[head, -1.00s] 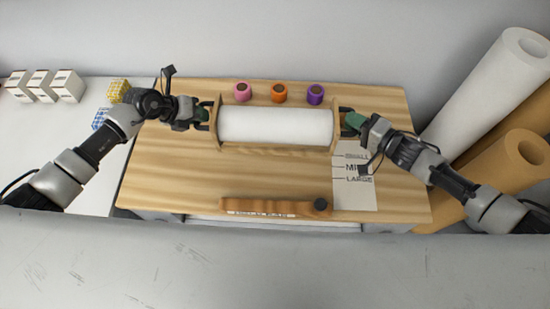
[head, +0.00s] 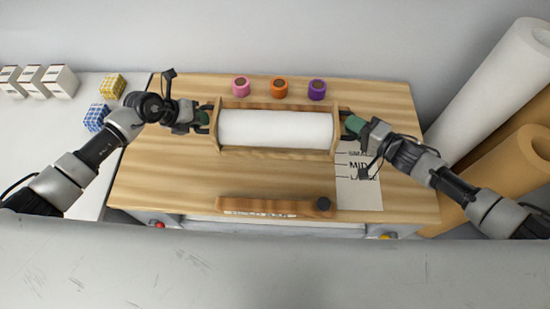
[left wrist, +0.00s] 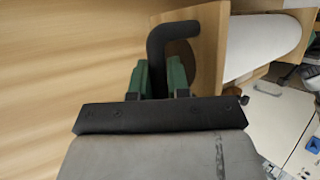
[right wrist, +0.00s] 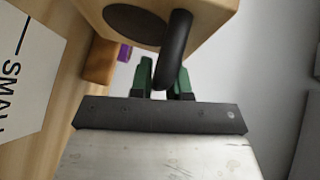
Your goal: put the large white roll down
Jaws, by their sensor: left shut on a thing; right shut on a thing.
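The large white roll (head: 276,127) lies sideways in a wooden holder (head: 216,128) over the middle of the wooden worktop. Its end also shows in the left wrist view (left wrist: 262,42). My left gripper (head: 202,118) is shut on the black handle (left wrist: 157,45) at the holder's left end. My right gripper (head: 346,124) is shut on the black handle (right wrist: 176,50) at its right end. The holder looks about level in the head view. I cannot tell whether its underside touches the worktop (head: 150,180).
Pink (head: 241,87), orange (head: 279,88) and purple (head: 317,89) small rolls stand behind the holder. A size sheet (head: 360,190) lies at front right, partly covered. A wooden bar (head: 270,206) lies along the front edge. Large rolls (head: 490,90) lean at the right. Small boxes (head: 60,82) sit left.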

